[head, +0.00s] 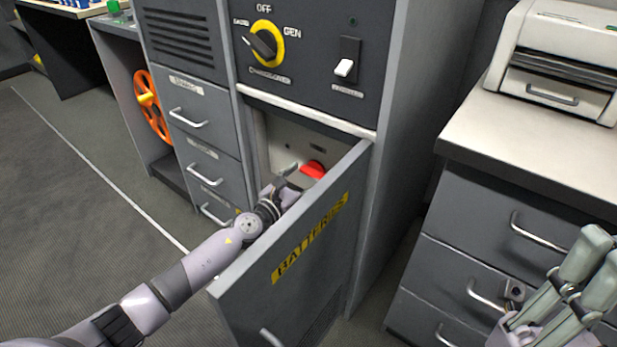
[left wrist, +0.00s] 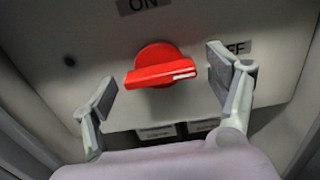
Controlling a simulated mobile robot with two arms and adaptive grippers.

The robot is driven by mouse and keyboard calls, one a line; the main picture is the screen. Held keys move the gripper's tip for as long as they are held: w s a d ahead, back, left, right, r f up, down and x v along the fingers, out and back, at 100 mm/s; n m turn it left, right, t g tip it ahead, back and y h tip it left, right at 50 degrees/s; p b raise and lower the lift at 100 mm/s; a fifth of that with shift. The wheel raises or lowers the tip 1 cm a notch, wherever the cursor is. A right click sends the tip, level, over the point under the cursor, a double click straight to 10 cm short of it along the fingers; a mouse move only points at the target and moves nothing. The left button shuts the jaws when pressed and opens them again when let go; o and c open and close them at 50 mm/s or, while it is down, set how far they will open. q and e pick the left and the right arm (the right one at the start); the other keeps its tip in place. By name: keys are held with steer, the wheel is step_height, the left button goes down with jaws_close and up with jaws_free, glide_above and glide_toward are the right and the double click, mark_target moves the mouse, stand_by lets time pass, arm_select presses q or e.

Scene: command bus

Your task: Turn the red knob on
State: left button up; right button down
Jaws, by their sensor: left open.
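The red knob (head: 313,169) is on a grey panel inside the battery compartment, behind the open door marked BATTERIES (head: 310,235). In the left wrist view the red knob (left wrist: 160,68) has its handle lying nearly level, its white mark at the right end beside the OFF label. An ON label (left wrist: 143,5) is above it. My left gripper (head: 287,172) reaches into the compartment. Its open fingers (left wrist: 165,85) stand on either side of the knob, with gaps showing. The right finger partly hides the OFF label. My right gripper (head: 575,285) is at the lower right; its fingertips appear apart.
A black selector on a yellow ring (head: 265,43) and a white switch (head: 344,68) are on the panel above. The open door stands close to the right of my left arm. Drawers (head: 205,150) are on the left, an orange wheel (head: 152,105) beyond. A printer (head: 560,60) sits on the right counter.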

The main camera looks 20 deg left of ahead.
arm_select(q)
steer(key=shift+c, duration=0.2)
steer(key=c, duration=1.1)
